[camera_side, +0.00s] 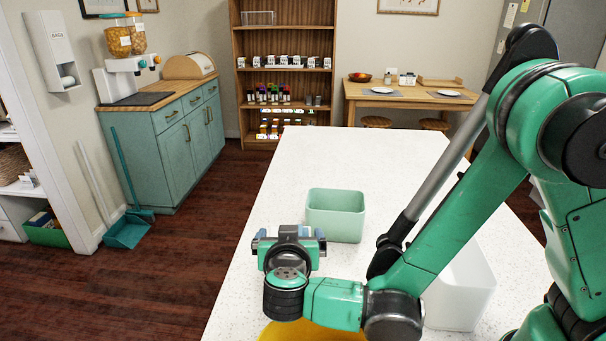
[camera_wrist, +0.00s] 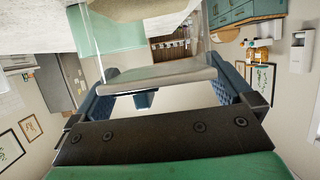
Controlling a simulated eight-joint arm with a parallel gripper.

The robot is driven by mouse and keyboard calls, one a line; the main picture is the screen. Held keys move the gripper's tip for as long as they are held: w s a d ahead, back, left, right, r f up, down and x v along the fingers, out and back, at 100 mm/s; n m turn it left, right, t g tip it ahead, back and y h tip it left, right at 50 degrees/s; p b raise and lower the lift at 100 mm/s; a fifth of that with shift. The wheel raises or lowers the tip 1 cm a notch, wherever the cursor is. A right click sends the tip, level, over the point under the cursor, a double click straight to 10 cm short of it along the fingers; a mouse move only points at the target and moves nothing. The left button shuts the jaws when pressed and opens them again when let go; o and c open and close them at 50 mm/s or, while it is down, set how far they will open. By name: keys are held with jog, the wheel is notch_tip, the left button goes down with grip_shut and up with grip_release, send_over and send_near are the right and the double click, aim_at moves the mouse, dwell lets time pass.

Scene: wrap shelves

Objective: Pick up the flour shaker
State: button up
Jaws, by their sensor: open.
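In the wrist view, what looks like the flour shaker (camera_wrist: 157,77) lies across the space between the fingers. It shows as a flat grey lid with a clear body behind it and a pale beige mass near the top edge of the picture. My gripper (camera_wrist: 165,88) is open, with one dark blue finger pad on each side of the lid; I cannot tell whether either touches. In the side view my gripper (camera_side: 290,234) is low over the white counter (camera_side: 375,150), and the shaker cannot be made out there.
A mint bin (camera_side: 336,222) stands just beyond my gripper to the right. A white bin (camera_side: 462,290) stands at right, partly behind my arm. A yellow round thing (camera_side: 290,332) shows at the bottom edge. The far half of the counter is clear.

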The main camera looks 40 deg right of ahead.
jog(key=c, duration=1.5)
grip_shut()
jog(key=shift+r, duration=0.15)
